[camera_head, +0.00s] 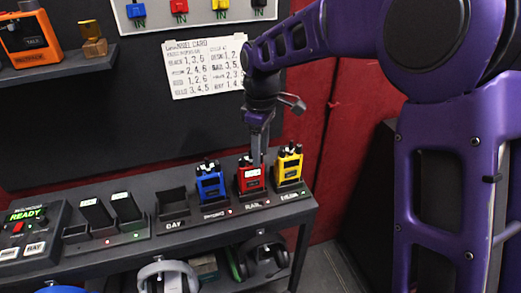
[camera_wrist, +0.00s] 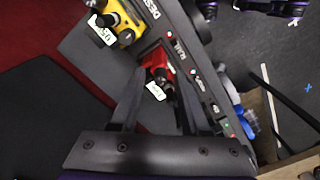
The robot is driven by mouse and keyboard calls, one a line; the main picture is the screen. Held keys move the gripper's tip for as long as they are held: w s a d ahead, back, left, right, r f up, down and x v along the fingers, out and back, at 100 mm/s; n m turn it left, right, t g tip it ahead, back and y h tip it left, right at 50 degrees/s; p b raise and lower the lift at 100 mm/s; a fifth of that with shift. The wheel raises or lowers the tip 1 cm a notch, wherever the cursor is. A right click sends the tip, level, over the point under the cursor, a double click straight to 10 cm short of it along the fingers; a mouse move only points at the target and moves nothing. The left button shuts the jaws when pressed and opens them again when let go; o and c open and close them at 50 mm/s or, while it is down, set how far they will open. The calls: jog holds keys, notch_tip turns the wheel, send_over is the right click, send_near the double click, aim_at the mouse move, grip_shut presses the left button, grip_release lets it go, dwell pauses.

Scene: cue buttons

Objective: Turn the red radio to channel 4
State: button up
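The red radio (camera_head: 250,180) stands upright in the middle of a charging row, between the blue radio (camera_head: 210,184) and the yellow radio (camera_head: 288,167). Its small white display is too small to read. My gripper (camera_head: 258,150) points down just above the red radio's top, partly covering it. In the wrist view my gripper (camera_wrist: 160,92) has its two dark fingers apart, with the red radio (camera_wrist: 157,68) showing between and beyond them. I cannot tell whether a finger touches the radio or its knob. The yellow radio (camera_wrist: 118,22) also shows there.
A handwritten channel card (camera_head: 204,66) hangs on the dark board. Headsets (camera_head: 168,275) lie on the lower shelf. An orange device (camera_head: 30,38) stands on the upper shelf.

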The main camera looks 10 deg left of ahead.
jog(key=shift+r, duration=0.1)
notch_tip(320, 180, up, 17)
jog(key=shift+w, duration=0.15)
dwell(0.5)
jog(key=shift+r, duration=0.1)
